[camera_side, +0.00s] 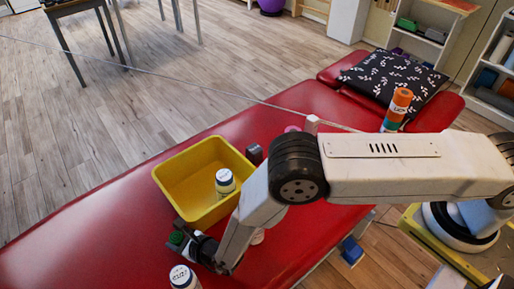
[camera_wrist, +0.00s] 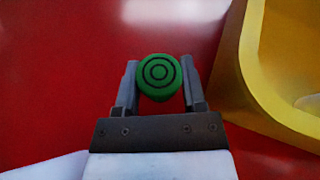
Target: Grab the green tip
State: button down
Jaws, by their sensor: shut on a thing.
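The green tip (camera_wrist: 158,76) is a round green piece with dark rings on its face. In the wrist view it sits between the two fingers of my gripper (camera_wrist: 158,88), which are shut on it from both sides. In the side view the green tip (camera_side: 177,238) shows small at the end of my gripper (camera_side: 188,243), low over the red couch, just in front of the yellow bin. Whether it touches the couch is hard to tell. My gripper's near side hides part of it.
The yellow bin (camera_side: 163,176) holds a white bottle (camera_side: 225,181) with a dark cap. Another white bottle (camera_side: 182,277) stands at the front edge of the view. The red couch (camera_side: 110,225) is clear to the left. An orange-and-teal stack (camera_side: 397,108) and a patterned cushion (camera_side: 393,78) are at the far end.

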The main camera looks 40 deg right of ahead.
aim_at(176, 236)
jog(key=shift+r, duration=3.8)
jog(key=shift+r, duration=0.1)
